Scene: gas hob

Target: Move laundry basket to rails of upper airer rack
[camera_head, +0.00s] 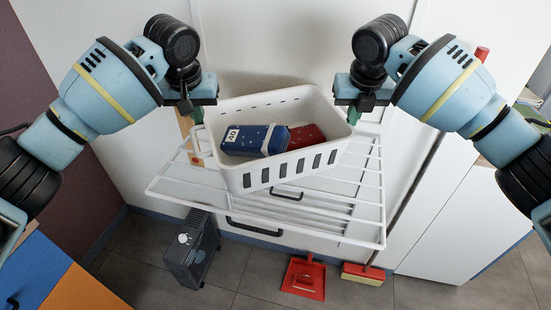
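The white laundry basket (284,172) is in the middle of the head view, slightly askew, with a blue box (243,139) and a red item (306,135) inside. It appears to be over the white wire airer rack (361,213); I cannot tell whether it rests on the rails. My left gripper (196,112) is at the basket's left rim, and my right gripper (354,112) is at its right rim. Green fingertips show at both rims, but the rim between them is hidden, so I cannot tell if either is shut.
Below the rack, a dark grey heater (192,250), a red dustpan (304,277) and a red and yellow broom head (363,274) stand on the tiled floor. A white wall is close behind the rack. A white cabinet (455,225) is at right.

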